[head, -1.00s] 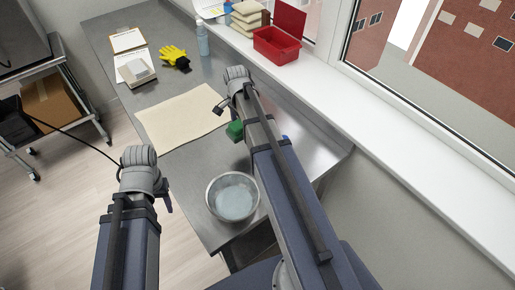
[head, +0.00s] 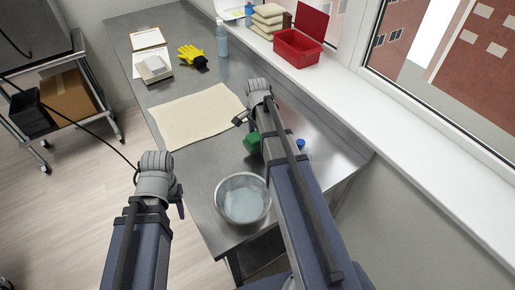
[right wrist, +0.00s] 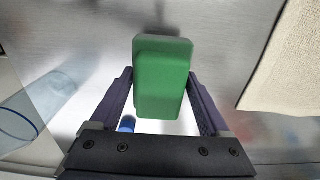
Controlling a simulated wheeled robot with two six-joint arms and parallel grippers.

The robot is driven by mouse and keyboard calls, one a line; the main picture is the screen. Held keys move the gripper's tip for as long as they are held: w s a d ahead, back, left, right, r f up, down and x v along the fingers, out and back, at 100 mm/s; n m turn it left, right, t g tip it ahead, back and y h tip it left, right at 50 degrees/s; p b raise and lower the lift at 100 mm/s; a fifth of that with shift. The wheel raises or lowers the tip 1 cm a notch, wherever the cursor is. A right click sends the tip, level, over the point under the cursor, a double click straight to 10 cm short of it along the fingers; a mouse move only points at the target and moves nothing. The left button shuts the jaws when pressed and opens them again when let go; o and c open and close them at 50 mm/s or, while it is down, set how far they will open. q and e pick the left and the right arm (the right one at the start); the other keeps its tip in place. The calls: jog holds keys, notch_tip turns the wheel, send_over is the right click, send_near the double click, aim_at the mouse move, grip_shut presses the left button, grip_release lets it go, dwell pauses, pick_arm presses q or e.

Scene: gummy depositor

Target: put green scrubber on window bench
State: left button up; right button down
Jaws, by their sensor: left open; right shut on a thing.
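The green scrubber (right wrist: 162,80) is a green block between the two fingers of my right gripper (right wrist: 162,95), which is shut on it above the steel table. In the head view the scrubber (head: 252,143) shows just left of my right arm, which hides part of it. My left gripper (head: 177,192) is open and empty, left of the table's edge; its fingers show only partly. The window bench (head: 400,130) is the long white sill along the window on the right, with its near stretch bare.
A metal bowl (head: 242,199) of bluish liquid stands near the table's front. A beige cloth (head: 195,115) lies behind it. A red open box (head: 298,48) and stacked pads (head: 268,17) stand on the far sill. A blue-capped bottle (head: 302,149) is right of my right arm.

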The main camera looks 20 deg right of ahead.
aim_at(258, 145)
jog(key=shift+f+b, duration=1.7)
jog(key=shift+f, duration=0.1)
jog(key=shift+f, duration=0.2)
grip_release()
jog(key=shift+r, duration=0.2)
notch_tip(258, 145, up, 12)
jog(key=p, duration=1.2)
jog(key=s+a+n, duration=0.8)
jog(key=a+n, duration=0.2)
jog(key=a, duration=0.1)
jog(key=s+a+n+h, duration=0.1)
jog(key=s+a+n, duration=0.7)
jog(key=a+n, duration=0.2)
jog(key=shift+s+a, duration=0.2)
jog(key=shift+a, duration=0.65)
